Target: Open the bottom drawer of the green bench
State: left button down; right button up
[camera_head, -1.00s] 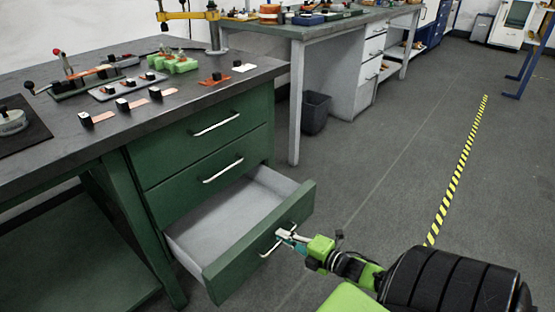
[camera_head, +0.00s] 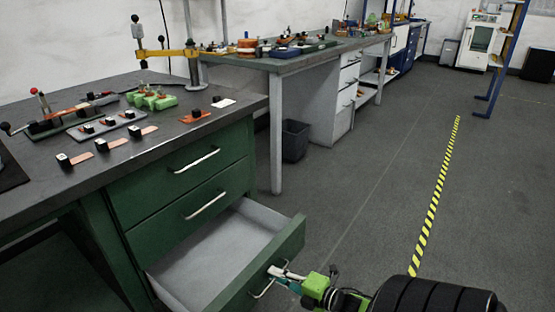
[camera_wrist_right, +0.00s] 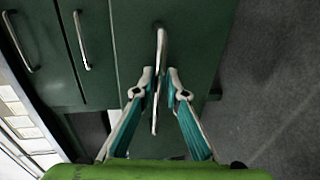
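The green bench (camera_head: 120,197) stands at the left. Its bottom drawer (camera_head: 215,262) is pulled well out, with its pale grey inside showing and looking empty. My right gripper (camera_head: 280,274) is at the front of this drawer, on the metal bar handle (camera_head: 262,290). In the right wrist view the handle (camera_wrist_right: 160,45) runs between the two fingers (camera_wrist_right: 159,76), which are closed in around it. The two drawers above, with handles (camera_head: 194,160) and (camera_head: 206,205), are shut. My left gripper is not in view.
Small blocks, copper strips and green parts lie on the bench top (camera_head: 190,140). A dark bin (camera_head: 294,141) stands under a second bench (camera_head: 277,150) behind. The floor to the right is open, with a yellow-black tape line (camera_head: 436,190).

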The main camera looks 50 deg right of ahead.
dwell(0.3)
jog(key=a+v, duration=0.1)
jog(key=v, duration=1.1)
jog(key=shift+d, duration=0.4)
